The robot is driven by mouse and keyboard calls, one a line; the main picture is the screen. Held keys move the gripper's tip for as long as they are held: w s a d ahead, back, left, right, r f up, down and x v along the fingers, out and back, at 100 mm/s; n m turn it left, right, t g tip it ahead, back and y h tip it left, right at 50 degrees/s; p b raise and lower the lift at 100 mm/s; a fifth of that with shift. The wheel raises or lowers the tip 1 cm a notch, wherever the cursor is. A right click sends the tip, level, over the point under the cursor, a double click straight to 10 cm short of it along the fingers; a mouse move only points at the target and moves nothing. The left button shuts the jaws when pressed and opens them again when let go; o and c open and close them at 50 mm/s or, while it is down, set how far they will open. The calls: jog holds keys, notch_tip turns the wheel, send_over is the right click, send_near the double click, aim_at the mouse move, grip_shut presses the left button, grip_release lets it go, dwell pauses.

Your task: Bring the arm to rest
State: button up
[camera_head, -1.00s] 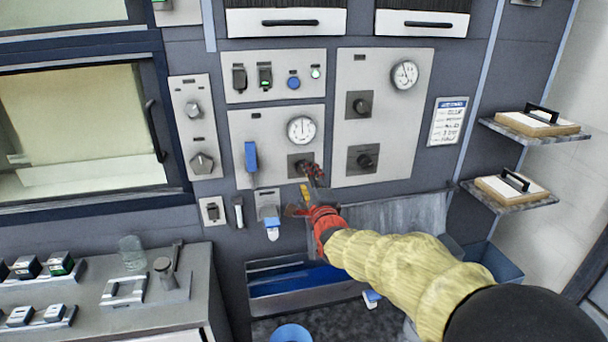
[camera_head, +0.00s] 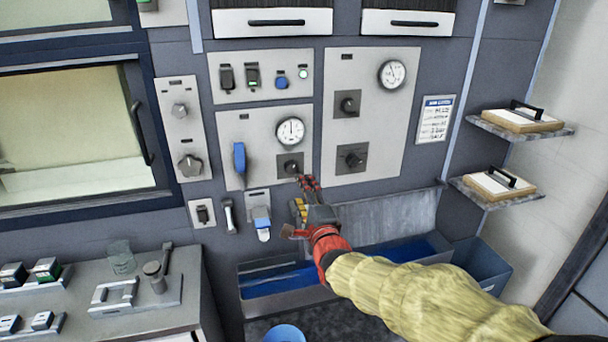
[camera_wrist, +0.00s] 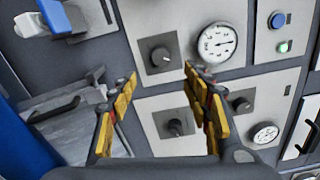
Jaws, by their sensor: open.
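My gripper (camera_head: 302,197) is in front of the wall panel, just below a dark knob (camera_head: 290,166) under a round gauge (camera_head: 291,131). In the wrist view its yellow-padded fingers (camera_wrist: 158,110) stand wide apart with nothing between them. That knob also shows in the wrist view (camera_wrist: 161,57), beyond the fingertips and apart from them. My arm, in a yellow sleeve with a red wrist, reaches in from the lower right.
A blue lever (camera_head: 239,160) and a blue-tipped dispenser (camera_head: 262,222) are left of the gripper. A trough (camera_head: 262,306) lies below it. Two shelves (camera_head: 500,196) with lidded boxes jut out at right. A counter (camera_head: 80,290) with switches and a glass jar (camera_head: 121,259) stands at left.

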jog(key=s+d+f+n+g+h, duration=0.1)
jog(key=s+f+n+g, duration=0.25)
jog(key=f, duration=0.25)
jog(key=s+f+n+g, duration=0.2)
jog(key=f+n, duration=0.2)
jog(key=f, duration=0.3)
jog(key=s+d+f+n+g+h, duration=0.2)
jog(key=s+d+f+n+g, duration=0.15)
jog(key=s, duration=0.45)
jog(key=s+d+r+n+g, duration=0.1)
jog(key=s+d+r+n, duration=0.1)
jog(key=s+d, duration=0.35)
jog(key=s+d+r+n+g+h+p, duration=0.1)
jog(key=s+d+n+g, duration=0.15)
jog(key=s, duration=0.65)
jog(key=s+d+r+n+g, duration=0.1)
jog(key=s+d+r+n, duration=0.2)
jog(key=s, duration=0.5)
jog(key=s+d+r+m+t+h, duration=0.1)
jog(key=s+d+r, duration=0.2)
jog(key=d+r, duration=0.1)
jog(key=shift+s+d+r+m+t+p, duration=0.3)
jog(key=shift+r+m+t+p, duration=0.05)
jog(key=shift+r, duration=0.15)
dwell(0.5)
